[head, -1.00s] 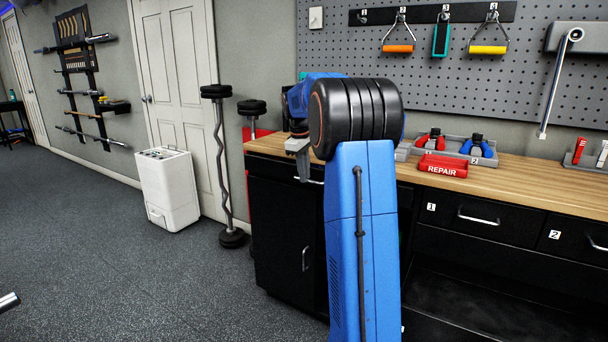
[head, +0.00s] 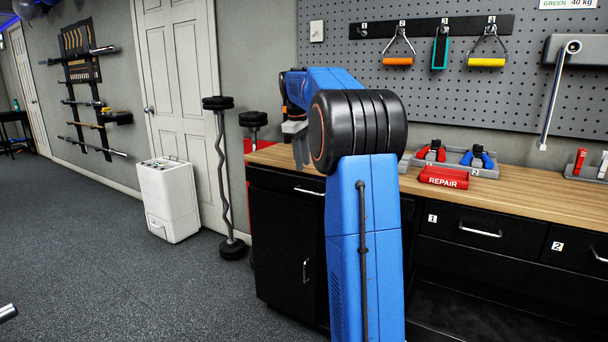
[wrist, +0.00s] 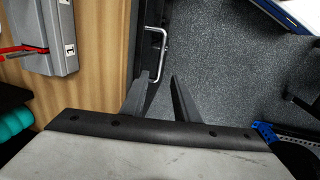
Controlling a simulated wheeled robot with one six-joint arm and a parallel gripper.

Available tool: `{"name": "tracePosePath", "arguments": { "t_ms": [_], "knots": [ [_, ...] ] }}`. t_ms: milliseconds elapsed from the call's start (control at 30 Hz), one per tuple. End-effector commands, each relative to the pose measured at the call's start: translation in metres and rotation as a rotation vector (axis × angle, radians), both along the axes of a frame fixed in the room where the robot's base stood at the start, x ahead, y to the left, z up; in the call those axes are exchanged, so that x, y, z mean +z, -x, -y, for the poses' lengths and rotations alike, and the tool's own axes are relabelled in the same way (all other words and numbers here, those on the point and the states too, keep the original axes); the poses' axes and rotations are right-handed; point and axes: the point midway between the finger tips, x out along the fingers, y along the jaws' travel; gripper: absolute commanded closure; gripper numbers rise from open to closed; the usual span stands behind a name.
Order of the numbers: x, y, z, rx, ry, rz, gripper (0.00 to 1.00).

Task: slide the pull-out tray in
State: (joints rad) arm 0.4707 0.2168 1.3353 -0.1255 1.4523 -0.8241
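No tray stands out clearly as pulled out. A dark flat surface (head: 470,312) lies low under the numbered drawers in the head view; I cannot tell whether it is the pull-out tray. My gripper (head: 301,158) is above the left end of the wooden bench, partly hidden by my arm. A silver bar handle (wrist: 162,45) on a dark front shows just beyond the fingertips, beside the wooden edge. The fingers look apart from it.
The wooden bench top (head: 540,196) carries a red REPAIR tray (head: 444,177) and a plier holder (head: 486,171). Drawer 1 (head: 455,228) looks shut. A black cabinet (head: 285,240) stands at left. Barbells (head: 220,180) and a white bin (head: 168,200) stand farther left. The floor in front is clear.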

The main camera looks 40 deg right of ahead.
Motion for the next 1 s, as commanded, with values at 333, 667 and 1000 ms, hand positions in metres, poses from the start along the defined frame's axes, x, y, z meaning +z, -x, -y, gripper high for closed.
{"name": "tracePosePath", "arguments": {
  "t_ms": [333,667,1000],
  "knots": [
    [0.058,0.003,-0.010,0.000,0.001,0.001,0.72],
    [0.073,0.005,-0.013,0.000,0.000,0.000,0.72],
    [0.070,0.008,-0.014,-0.001,0.007,0.019,1.00]
  ]
}}
